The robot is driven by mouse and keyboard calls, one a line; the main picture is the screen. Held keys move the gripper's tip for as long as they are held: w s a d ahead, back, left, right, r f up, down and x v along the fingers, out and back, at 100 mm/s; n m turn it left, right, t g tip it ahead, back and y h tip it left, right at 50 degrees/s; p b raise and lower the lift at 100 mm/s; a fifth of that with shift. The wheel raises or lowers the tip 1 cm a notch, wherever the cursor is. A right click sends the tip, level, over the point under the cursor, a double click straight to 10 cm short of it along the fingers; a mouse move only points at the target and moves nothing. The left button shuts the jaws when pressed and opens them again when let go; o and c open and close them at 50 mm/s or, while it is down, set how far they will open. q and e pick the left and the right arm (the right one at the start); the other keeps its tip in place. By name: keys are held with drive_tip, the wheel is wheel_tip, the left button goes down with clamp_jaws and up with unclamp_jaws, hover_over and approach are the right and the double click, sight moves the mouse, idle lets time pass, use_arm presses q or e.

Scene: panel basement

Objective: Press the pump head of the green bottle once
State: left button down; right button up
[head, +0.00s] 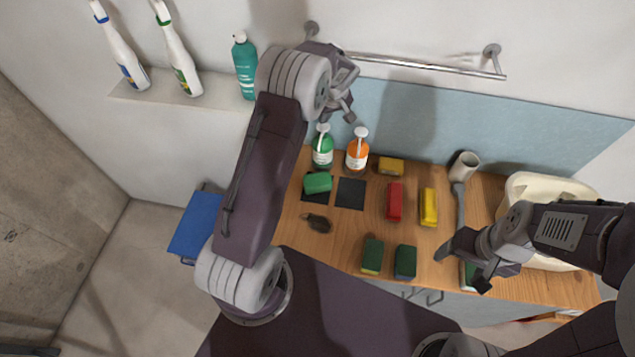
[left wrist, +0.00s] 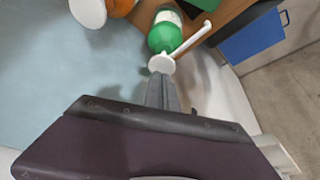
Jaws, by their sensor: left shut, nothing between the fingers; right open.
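The green bottle (head: 322,154) with a white pump head (head: 323,128) stands upright at the back of the wooden counter, left of an orange pump bottle (head: 357,154). My left gripper (head: 347,113) is shut and empty, high at the wall side near the two bottles. In the left wrist view its closed fingers (left wrist: 162,92) point at the white pump head (left wrist: 162,64) of the green bottle (left wrist: 165,33). The fingertips overlap the pump head's edge there; I cannot tell whether they touch. My right gripper (head: 466,268) is open and empty over the counter's right part.
Sponges, a red block (head: 395,201) and a yellow block (head: 429,207) lie on the counter (head: 340,232). A rail (head: 425,65) crosses the wall; a shelf (head: 190,99) holds bottles.

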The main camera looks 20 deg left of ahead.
use_arm(q)
drive_tip(key=shift+r, duration=0.15)
wheel_tip(320, 180, up, 6)
drive_tip(key=p, duration=0.3)
drive_tip(key=shift+p, duration=0.3)
